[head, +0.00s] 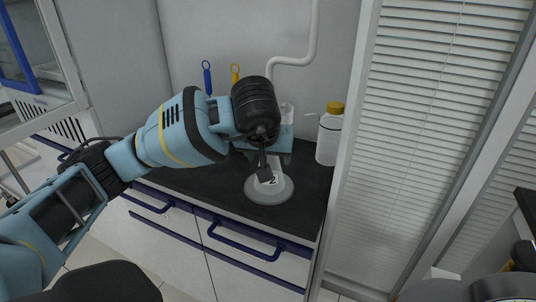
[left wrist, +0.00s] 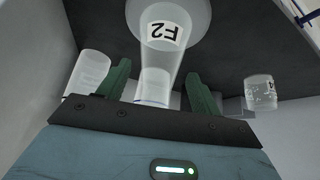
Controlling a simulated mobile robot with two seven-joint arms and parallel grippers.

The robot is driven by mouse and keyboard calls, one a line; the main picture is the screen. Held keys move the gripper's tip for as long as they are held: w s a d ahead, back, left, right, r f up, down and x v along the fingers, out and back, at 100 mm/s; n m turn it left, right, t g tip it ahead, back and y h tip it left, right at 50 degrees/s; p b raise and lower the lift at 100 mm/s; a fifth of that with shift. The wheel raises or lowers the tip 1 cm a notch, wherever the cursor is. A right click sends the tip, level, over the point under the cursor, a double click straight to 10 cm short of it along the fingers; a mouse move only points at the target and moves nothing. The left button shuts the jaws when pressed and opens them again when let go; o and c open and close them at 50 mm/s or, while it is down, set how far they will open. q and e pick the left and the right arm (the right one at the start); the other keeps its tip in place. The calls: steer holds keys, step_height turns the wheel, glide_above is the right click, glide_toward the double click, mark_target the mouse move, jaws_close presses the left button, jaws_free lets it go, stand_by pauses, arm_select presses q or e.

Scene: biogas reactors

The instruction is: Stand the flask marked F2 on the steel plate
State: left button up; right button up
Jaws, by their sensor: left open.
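The flask marked F2 (left wrist: 165,33) is a clear cone with a white label, seen in the left wrist view. In the head view its label (head: 270,180) shows a "2", low on the dark worktop and partly hidden by my arm. A round grey shape surrounds its foot; I cannot tell whether this is the flask's wide base or the steel plate. No separate steel plate can be made out. My left gripper (head: 268,158) is open, its green fingers (left wrist: 160,88) either side of the flask's narrow neck, with gaps visible.
A white bottle with a yellow cap (head: 330,135) stands at the worktop's right end. Clear vessels (left wrist: 88,72) and (left wrist: 260,92) flank the gripper in the wrist view. A white pipe (head: 313,35) runs down the back wall. Blue handles (head: 246,246) line the cabinet front.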

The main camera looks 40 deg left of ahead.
arm_select(q)
steer(key=shift+r, duration=0.1)
steer(key=p+v, duration=0.2)
steer(key=v, duration=1)
